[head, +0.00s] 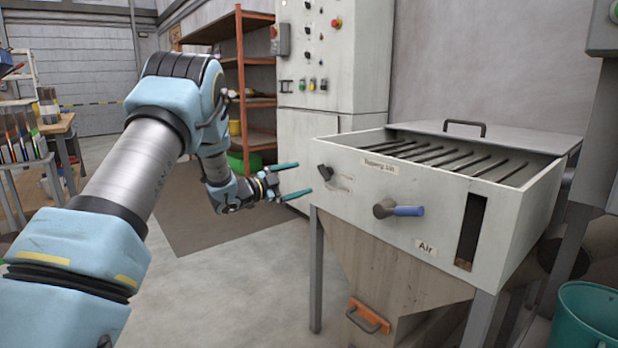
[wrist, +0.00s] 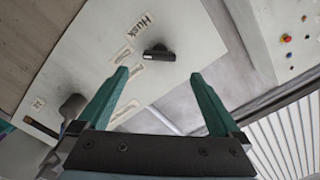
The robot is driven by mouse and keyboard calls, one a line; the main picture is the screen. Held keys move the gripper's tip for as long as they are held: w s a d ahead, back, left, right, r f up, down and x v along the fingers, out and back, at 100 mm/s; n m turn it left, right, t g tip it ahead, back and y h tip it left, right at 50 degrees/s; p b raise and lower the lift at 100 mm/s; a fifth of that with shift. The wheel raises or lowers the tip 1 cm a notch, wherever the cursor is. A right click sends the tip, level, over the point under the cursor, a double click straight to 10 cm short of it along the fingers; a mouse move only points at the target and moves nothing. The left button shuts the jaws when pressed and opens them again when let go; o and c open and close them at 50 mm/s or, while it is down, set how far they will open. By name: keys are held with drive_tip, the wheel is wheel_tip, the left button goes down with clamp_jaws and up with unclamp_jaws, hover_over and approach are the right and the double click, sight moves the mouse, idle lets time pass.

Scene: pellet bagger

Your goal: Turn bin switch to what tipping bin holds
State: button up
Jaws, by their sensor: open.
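The tipping bin (head: 440,195) is a pale metal box on legs with a "Tipping bin" label. Its dark bin switch (head: 324,172) is on the left of the front panel. In the wrist view the switch (wrist: 158,53) is a black bar knob with a pale mark at its left end. A "Husk" label (wrist: 140,26) is beside it; two other labels (wrist: 122,55) are too blurred to read. My gripper (head: 306,178) is open and empty just left of the switch, its teal fingers (wrist: 158,76) pointing at the panel, apart from the knob.
A lever with a blue handle (head: 408,210) sticks out right of the switch, above an "Air" label (head: 425,247). A tall dark slot (head: 471,230) shows something brownish at its bottom. A control cabinet (head: 325,95) stands behind; a teal bucket (head: 585,315) is at lower right.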

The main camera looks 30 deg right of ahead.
sight(321, 174)
drive_tip(key=d, duration=0.3)
drive_tip(key=w+d, duration=0.1)
drive_tip(key=d, duration=0.4)
drive_tip(key=shift+w+d, duration=0.25)
drive_tip(key=shift+d, duration=0.05)
drive_tip(key=shift+c, duration=0.4)
drive_tip(key=c, duration=1.2)
